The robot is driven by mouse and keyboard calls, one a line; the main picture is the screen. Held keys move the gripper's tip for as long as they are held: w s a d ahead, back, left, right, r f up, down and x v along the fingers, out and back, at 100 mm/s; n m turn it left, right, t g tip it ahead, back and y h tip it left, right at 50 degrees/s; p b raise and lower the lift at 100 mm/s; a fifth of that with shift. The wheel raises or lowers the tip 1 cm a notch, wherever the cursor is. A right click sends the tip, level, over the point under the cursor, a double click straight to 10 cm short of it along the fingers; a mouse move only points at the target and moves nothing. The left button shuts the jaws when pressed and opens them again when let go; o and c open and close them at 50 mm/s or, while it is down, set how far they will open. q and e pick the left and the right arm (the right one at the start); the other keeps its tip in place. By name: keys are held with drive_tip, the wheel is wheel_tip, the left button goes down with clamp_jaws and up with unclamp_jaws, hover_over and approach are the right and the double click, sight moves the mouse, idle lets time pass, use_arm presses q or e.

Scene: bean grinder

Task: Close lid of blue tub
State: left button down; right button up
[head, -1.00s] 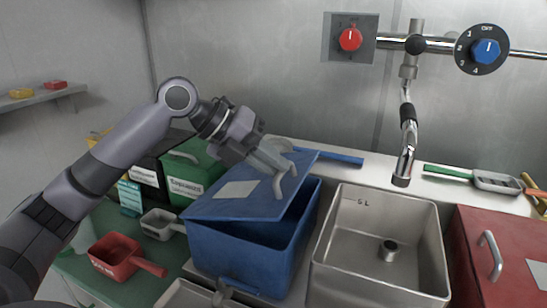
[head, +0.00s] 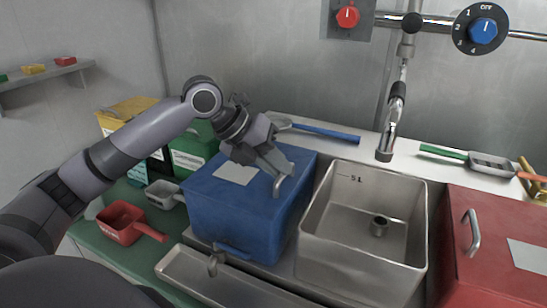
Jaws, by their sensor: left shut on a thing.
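The blue tub (head: 235,223) stands left of the steel sink basin. Its blue lid (head: 211,190) lies flat across the top, with no gap visible along the front edge. A pale label is on the lid. My left gripper (head: 277,172) reaches over the lid from the left and is shut on the grey lid handle (head: 279,187) near the lid's right side. The fingers partly hide the handle. My right gripper is out of view.
A steel basin (head: 318,235) is close on the right, with a tap (head: 390,135) above it. A red lidded tub (head: 490,230) stands further right. A red scoop (head: 122,223) and a grey scoop (head: 162,195) lie left. Green and yellow bins stand behind my arm.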

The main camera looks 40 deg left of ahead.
use_arm(q)
drive_tip(key=shift+d, duration=0.95)
drive_tip(key=shift+f, duration=0.15)
drive_tip(key=c, duration=1.3)
unclamp_jaws()
drive_tip(key=shift+d, duration=0.1)
drive_tip(key=shift+c, duration=0.2)
drive_tip(key=shift+o, duration=0.9)
drive_tip(key=shift+w+d, duration=0.15)
drive_tip(key=shift+d, duration=0.2)
drive_tip(key=shift+a, duration=0.1)
drive_tip(key=shift+a, duration=0.15)
drive_tip(key=shift+a+r, duration=0.1)
drive_tip(key=shift+r, duration=0.1)
drive_tip(key=v, duration=0.6)
drive_tip(key=shift+s+a+r+b, duration=0.2)
drive_tip(key=shift+s+a+b, duration=0.05)
drive_tip(key=shift+a+b, duration=0.1)
